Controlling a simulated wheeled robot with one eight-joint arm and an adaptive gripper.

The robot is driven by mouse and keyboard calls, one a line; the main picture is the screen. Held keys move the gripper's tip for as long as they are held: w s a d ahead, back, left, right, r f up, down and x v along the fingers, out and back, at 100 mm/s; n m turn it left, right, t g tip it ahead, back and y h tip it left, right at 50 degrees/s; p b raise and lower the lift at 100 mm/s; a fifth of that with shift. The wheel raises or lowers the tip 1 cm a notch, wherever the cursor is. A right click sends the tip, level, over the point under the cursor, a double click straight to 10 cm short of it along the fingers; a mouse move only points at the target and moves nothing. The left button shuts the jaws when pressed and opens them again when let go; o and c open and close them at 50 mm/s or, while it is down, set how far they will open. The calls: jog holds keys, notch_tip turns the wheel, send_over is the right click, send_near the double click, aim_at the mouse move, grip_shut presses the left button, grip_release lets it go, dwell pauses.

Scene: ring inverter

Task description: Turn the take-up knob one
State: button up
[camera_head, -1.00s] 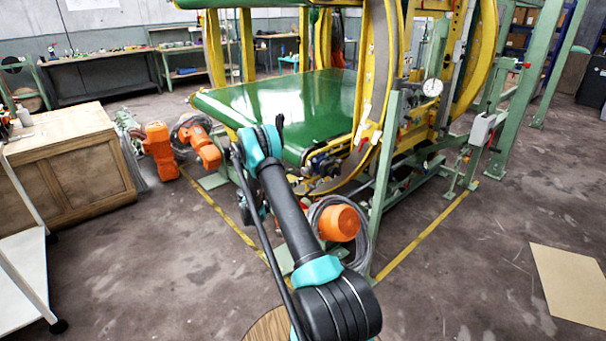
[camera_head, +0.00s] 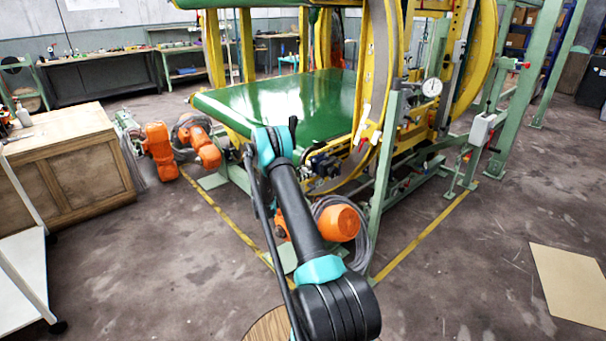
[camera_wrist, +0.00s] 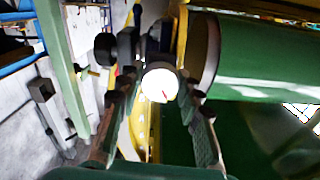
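In the wrist view my gripper (camera_wrist: 158,92) has its two fingers spread. A bright white disc (camera_wrist: 162,84) with a small red mark shows between the fingertips; I cannot tell whether they touch it. A dark round knob-like part (camera_wrist: 104,46) and dark blocks (camera_wrist: 152,45) show just beyond the disc. I cannot tell for certain which part is the take-up knob. In the head view my arm reaches to the front of the ring inverter (camera_head: 372,110), and my gripper is hidden. Dark fittings (camera_head: 322,165) sit at the ring's lower front.
The green belt (camera_head: 285,100) lies behind my arm. Orange motors (camera_head: 341,222) (camera_head: 160,150) stand low beside the machine. A green post (camera_head: 384,180) rises to its right. A wooden cabinet (camera_head: 70,165) is at left. The floor at right is open around a flat tan board (camera_head: 570,285).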

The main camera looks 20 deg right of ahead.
jog(key=c, duration=0.5)
jog(key=shift+n, duration=0.3)
